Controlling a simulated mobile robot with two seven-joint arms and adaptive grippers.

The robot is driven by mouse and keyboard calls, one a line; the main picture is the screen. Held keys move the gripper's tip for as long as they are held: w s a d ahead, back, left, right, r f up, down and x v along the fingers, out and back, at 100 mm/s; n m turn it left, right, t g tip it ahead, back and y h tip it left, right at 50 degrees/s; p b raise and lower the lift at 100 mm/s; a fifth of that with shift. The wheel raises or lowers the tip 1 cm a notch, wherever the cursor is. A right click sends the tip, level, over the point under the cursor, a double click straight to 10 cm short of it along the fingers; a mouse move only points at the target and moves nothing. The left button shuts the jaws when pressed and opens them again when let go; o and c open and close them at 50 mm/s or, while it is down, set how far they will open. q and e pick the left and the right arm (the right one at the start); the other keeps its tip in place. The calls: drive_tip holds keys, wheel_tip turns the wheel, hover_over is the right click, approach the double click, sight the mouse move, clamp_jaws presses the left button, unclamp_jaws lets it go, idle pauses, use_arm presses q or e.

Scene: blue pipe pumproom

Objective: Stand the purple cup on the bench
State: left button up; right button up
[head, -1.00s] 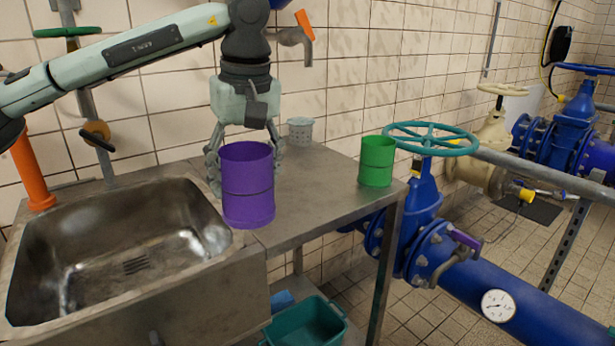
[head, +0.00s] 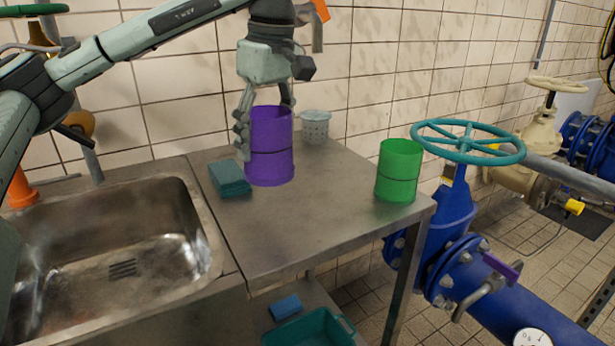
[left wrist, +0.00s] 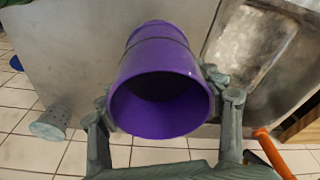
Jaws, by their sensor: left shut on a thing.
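The purple cup (head: 270,148) is upright, with its base at or just above the left part of the steel bench (head: 310,215); I cannot tell whether it touches. My left gripper (head: 264,112) comes down from above and behind and is shut on the cup, with fingers on both sides of it. In the left wrist view the cup (left wrist: 160,100) sits between the fingers (left wrist: 167,98), its dark open mouth facing the camera. My right gripper is not in view.
A teal sponge stack (head: 230,179) lies just left of the cup. A grey perforated cup (head: 315,127) stands behind it, and a green cup (head: 398,170) near the bench's right end. A sink (head: 110,250) is at left; a valve wheel (head: 468,141) is beyond. The bench's front middle is clear.

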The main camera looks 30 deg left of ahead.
use_arm(q)
drive_tip(key=shift+w+d+f+b, duration=0.1)
drive_tip(key=shift+w+d+f, duration=0.55)
drive_tip(key=shift+w+f, duration=0.55)
drive_tip(key=shift+w+d+f+b, duration=0.1)
drive_tip(key=shift+w+d+f, duration=0.65)
drive_tip(key=shift+f, duration=0.85)
drive_tip(key=shift+w+d+f+b, duration=0.1)
drive_tip(key=shift+w+d+f, duration=0.4)
drive_tip(key=shift+w+f, duration=0.75)
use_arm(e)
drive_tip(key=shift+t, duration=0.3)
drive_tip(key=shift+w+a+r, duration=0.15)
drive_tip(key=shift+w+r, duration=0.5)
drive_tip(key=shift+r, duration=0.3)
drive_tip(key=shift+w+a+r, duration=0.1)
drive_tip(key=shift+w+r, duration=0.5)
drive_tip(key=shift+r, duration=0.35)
use_arm(q)
drive_tip(key=shift+s+f, duration=0.15)
drive_tip(key=shift+f, duration=0.1)
drive_tip(key=shift+f, duration=0.15)
drive_tip(key=o, duration=1.2)
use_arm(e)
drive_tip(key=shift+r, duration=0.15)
